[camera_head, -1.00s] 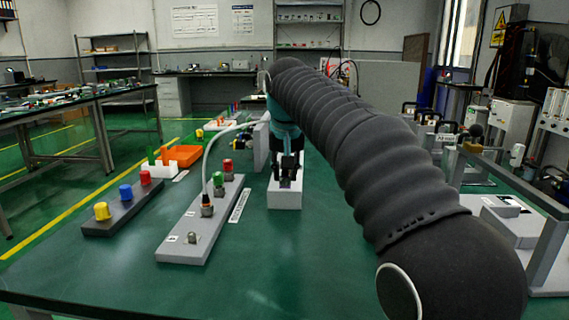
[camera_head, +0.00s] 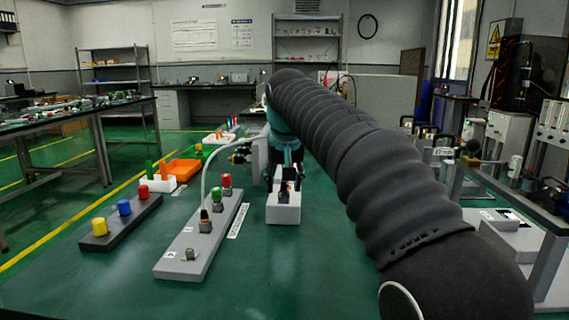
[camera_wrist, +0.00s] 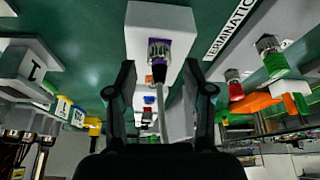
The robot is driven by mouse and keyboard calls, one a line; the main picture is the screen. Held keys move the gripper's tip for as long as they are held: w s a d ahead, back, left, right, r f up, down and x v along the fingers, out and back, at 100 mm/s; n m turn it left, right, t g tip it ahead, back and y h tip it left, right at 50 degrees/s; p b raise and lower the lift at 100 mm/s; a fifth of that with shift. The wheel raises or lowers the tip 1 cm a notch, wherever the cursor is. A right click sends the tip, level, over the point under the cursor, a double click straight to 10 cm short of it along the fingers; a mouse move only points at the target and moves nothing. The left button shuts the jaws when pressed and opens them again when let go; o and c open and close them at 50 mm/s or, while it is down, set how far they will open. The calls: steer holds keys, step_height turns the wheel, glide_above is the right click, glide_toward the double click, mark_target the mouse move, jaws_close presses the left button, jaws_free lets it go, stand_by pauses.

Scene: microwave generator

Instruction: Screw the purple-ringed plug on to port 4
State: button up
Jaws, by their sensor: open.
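The purple-ringed plug (camera_wrist: 159,48) stands at the white block (camera_wrist: 185,22) in the wrist view, its black body and cable toward me. The block (camera_head: 284,213) also shows in the head view, with a small purple patch at my gripper. My gripper (camera_wrist: 160,78) is open, one finger on each side of the plug, with visible gaps. In the head view my gripper (camera_head: 289,183) is over the block, small and partly dark. The grey port strip (camera_head: 185,265) holds a bare metal port (camera_head: 190,254) at its near end. Its port number is too small to read.
An orange-ringed plug with a cable (camera_head: 205,221), a green cap (camera_head: 217,195) and a red cap (camera_head: 226,181) sit along the strip. A dark bar (camera_head: 95,244) with yellow, blue and red caps lies left. The table's front is clear; equipment stands right.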

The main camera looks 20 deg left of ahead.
steer(key=v, duration=1.1)
steer(key=shift+s, duration=0.2)
